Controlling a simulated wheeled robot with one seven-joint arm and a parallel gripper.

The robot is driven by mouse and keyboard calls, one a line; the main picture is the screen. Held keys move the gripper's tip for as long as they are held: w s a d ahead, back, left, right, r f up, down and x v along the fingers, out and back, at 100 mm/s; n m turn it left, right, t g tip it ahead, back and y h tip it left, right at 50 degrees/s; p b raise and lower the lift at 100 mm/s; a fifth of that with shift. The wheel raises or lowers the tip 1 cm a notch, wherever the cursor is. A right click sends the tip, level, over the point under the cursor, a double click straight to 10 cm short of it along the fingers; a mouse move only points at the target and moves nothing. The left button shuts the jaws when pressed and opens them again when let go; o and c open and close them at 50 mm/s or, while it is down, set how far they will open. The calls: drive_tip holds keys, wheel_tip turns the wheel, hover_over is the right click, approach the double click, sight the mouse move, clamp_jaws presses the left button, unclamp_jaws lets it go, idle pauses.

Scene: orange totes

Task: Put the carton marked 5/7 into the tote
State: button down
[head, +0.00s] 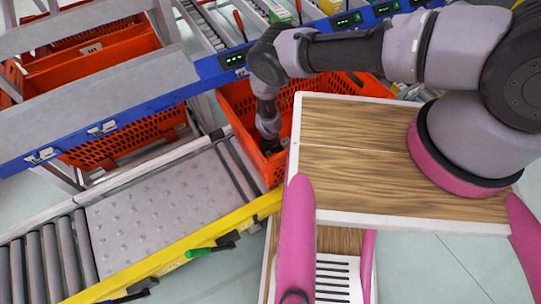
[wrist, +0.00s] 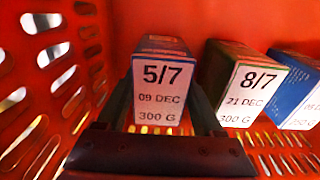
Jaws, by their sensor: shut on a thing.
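The carton marked 5/7 (wrist: 166,78) stands upright inside the orange tote (head: 236,112), its white label facing the wrist camera and reading 09 DEC, 300 G. My gripper (wrist: 162,112) is shut on this carton, one finger on each side of it. In the wrist view the tote's slotted wall (wrist: 112,30) is close on the left. In the head view my gripper (head: 270,146) reaches down inside the tote; the carton cannot be made out there.
A carton marked 8/7 (wrist: 246,82) and a blue carton (wrist: 296,92) stand to the right of the held one. My wooden deck is right of the tote. A roller conveyor (head: 160,205) with a yellow edge lies left. Shelves with more orange totes (head: 95,50) stand behind.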

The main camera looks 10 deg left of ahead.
drive_tip(key=shift+c, duration=0.2)
unclamp_jaws()
wheel_tip(320, 180, up, 13)
drive_tip(key=shift+w+a+f, duration=0.15)
drive_tip(key=shift+f, duration=0.05)
idle(0.5)
